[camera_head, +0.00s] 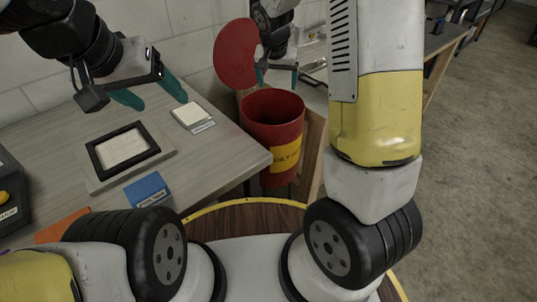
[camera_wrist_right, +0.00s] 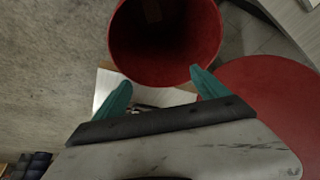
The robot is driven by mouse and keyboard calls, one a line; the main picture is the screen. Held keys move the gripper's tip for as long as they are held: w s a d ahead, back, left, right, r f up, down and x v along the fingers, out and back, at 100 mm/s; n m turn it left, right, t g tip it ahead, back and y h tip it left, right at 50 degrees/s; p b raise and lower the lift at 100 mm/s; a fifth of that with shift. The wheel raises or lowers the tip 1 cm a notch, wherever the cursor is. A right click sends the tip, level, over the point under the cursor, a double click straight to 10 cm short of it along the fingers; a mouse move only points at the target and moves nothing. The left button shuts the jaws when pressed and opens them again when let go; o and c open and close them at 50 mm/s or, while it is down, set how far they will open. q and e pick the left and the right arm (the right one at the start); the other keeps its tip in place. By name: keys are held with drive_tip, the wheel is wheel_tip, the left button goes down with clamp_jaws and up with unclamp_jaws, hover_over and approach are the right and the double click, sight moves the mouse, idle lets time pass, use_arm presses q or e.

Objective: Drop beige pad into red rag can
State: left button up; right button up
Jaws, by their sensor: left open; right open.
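The red rag can (camera_head: 272,112) stands open beside the bench's right end, with a yellow label on its front. Its round red lid (camera_head: 236,54) is raised at the back. My right gripper (camera_head: 278,76) is open and empty, above the can's back rim. In the right wrist view the can (camera_wrist_right: 165,45) lies beyond the open fingers; a faint brownish patch (camera_wrist_right: 152,10) shows inside, too dark to identify. A pale beige pad (camera_head: 187,113) lies on the bench behind a small label. My left gripper (camera_head: 150,94) is open above the bench, left of that pad, apart from it.
A black frame (camera_head: 122,148) with a pale panel inside lies on a light plate on the bench (camera_head: 225,151). A blue card (camera_head: 148,190) and an orange piece (camera_head: 62,226) lie nearer. A dark box with a yellow button (camera_head: 8,195) stands at left. Floor at right is clear.

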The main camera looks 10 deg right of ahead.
drive_tip(key=shift+v, duration=2.25)
